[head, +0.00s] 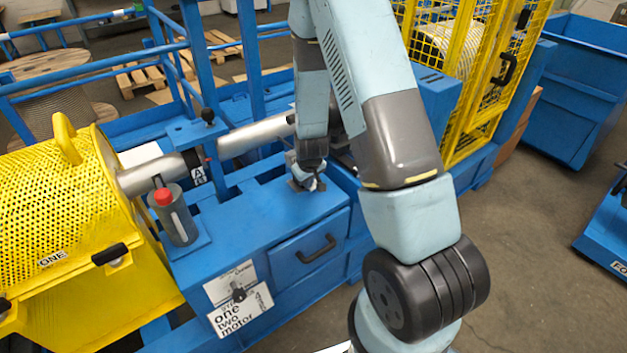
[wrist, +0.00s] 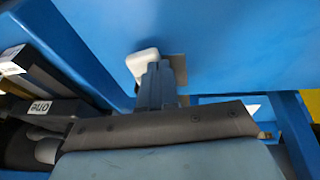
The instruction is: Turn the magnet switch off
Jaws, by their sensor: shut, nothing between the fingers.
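My gripper (head: 310,184) is at the blue bench top (head: 265,215), right at a small grey plate. In the wrist view its blue-grey fingers (wrist: 157,84) are together with nothing between them. A pale rounded piece (wrist: 143,62), perhaps the magnet switch's handle, lies just left of the fingertips, against or very near them; I cannot tell whether they touch. The grey plate (wrist: 178,68) behind it is partly hidden by the fingers. No readable label marks this piece as the magnet switch, and its setting cannot be told.
A grey cylinder with a red top (head: 176,215) stands on the bench's left. A black knob (head: 239,292) sits on a labelled plate on the front, beside a drawer handle (head: 316,248). A yellow perforated guard (head: 75,195) stands left, a yellow mesh cage (head: 470,70) at the back right.

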